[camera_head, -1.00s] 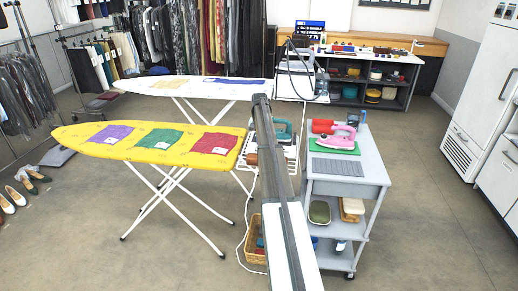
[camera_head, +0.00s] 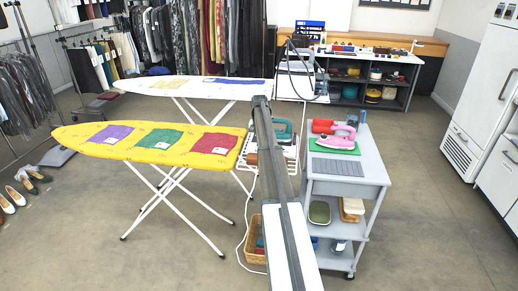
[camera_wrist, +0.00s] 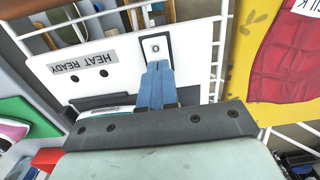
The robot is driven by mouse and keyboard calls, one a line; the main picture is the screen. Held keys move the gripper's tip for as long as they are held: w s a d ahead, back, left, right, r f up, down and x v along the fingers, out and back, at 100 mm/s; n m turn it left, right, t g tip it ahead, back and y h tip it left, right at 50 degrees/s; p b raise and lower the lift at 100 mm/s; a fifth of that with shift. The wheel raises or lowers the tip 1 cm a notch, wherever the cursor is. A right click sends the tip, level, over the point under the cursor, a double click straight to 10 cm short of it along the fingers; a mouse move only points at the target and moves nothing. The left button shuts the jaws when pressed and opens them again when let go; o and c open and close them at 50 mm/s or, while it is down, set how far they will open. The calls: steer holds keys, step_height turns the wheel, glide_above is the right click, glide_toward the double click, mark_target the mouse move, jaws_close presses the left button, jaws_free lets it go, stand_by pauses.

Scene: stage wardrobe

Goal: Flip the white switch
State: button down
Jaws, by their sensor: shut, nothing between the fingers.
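The white switch (camera_wrist: 155,46) is on a small light plate with a dark edge, set in a white panel (camera_wrist: 120,50) in the wrist view. My gripper (camera_wrist: 157,63) is shut and empty, its blue fingers together. Its tips are just below the switch in the picture and overlap the plate's lower edge; I cannot tell whether they touch it. In the head view my arm hides the gripper and the switch. The arm ends near the teal iron (camera_head: 283,129) at the yellow ironing board's right end.
The panel has an upside-down "HEAT READY" label (camera_wrist: 83,60) and two dark dots. White rack bars surround it. The yellow ironing board (camera_head: 87,144) lies left of my arm, and a grey cart (camera_head: 369,170) with a pink iron (camera_head: 338,138) stands to the right.

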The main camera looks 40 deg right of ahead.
steer(key=shift+r, duration=3.45)
